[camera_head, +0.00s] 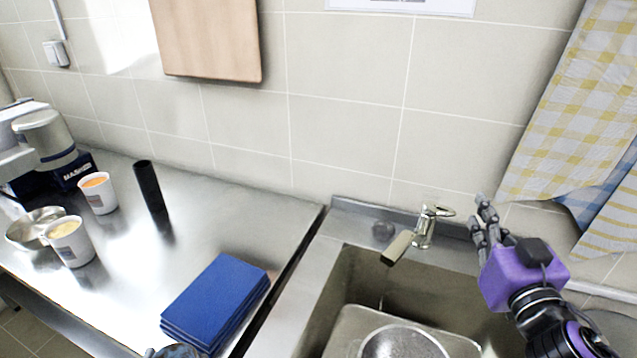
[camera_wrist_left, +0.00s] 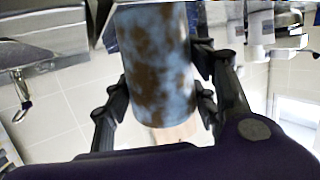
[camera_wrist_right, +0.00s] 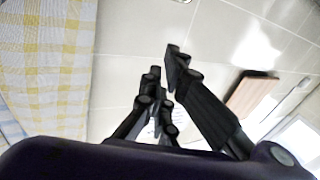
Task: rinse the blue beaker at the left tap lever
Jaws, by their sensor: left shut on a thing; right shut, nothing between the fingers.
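The blue beaker (camera_wrist_left: 152,50), blotched with brown stains, is between the fingers of my left gripper (camera_wrist_left: 163,98) in the left wrist view. The gripper is shut on it.
A metal bowl or pot (camera_head: 403,345) sits in the basin. On the steel counter lie blue folded cloths or books (camera_head: 215,298), with a black cylinder (camera_head: 149,185), two cups (camera_head: 98,193) and a metal bowl (camera_head: 38,225) further left. Checked towels (camera_head: 575,120) hang at right.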

